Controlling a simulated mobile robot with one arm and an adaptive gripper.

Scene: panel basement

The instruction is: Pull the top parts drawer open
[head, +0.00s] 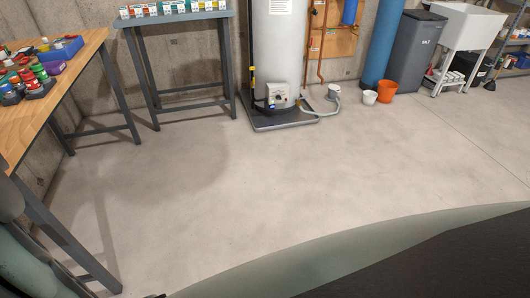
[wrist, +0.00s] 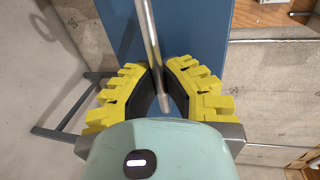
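In the wrist view a flat blue panel (wrist: 205,30), which looks like the drawer front, lies straight ahead. A round metal bar handle (wrist: 147,30) runs along it. My gripper (wrist: 158,68), with yellow ribbed fingers and dark pads, has the bar between its fingertips. The fingertips are close together and appear to touch the bar on both sides. My gripper hides the lower part of the panel. No gap along the panel's edge can be made out. Neither drawer nor gripper can be made out in the head view.
A wooden bench (head: 60,75) with colourful parts stands at the left in the head view. A grey table (head: 180,19) carries small boxes. A water heater (head: 278,45), buckets (head: 387,91) and a white sink (head: 465,25) line the wall. The middle floor is clear.

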